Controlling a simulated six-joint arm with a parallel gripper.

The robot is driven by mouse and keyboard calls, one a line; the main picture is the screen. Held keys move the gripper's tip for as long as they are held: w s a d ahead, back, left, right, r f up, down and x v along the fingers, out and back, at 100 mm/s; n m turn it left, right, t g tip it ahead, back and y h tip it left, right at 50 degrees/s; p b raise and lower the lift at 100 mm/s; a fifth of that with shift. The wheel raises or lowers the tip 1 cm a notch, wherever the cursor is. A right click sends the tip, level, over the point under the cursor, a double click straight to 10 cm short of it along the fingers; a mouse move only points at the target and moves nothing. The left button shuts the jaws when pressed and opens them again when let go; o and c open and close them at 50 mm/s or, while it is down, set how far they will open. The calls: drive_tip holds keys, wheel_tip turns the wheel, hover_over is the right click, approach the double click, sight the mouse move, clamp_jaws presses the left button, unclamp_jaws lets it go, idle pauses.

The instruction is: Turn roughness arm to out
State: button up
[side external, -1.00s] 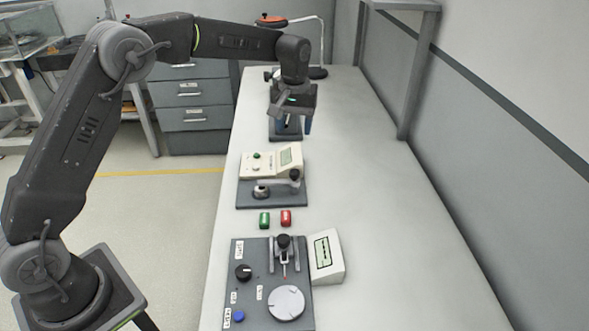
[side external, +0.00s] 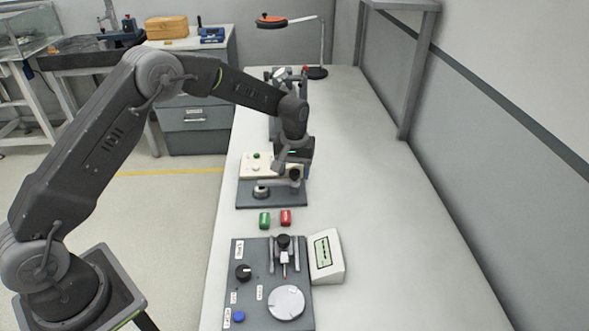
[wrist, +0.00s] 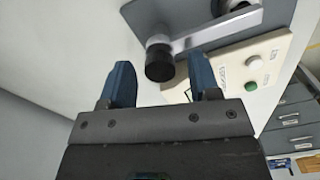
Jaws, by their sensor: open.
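The roughness arm is a silver bar (side external: 272,184) with an upright black knob (side external: 295,174) at its right end, on the cream tester (side external: 256,167) with its grey base. In the wrist view the bar (wrist: 212,32) runs from a round pivot at upper right to the black knob (wrist: 159,66). My gripper (wrist: 160,68) is open, with one blue finger on each side of the knob in the picture. I cannot tell whether either finger touches it. In the side view my gripper hides the tester's right part and display.
A green cylinder (side external: 264,220) and a red cylinder (side external: 286,218) lie in front of the tester. A nearer grey plate (side external: 250,297) carries a dial and disc, with a display box (side external: 327,257) beside it. Another device stands behind my gripper. The bench's right side (side external: 400,240) is clear.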

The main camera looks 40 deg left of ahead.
drive_tip(key=shift+c, duration=0.2)
clamp_jaws()
idle(0.4)
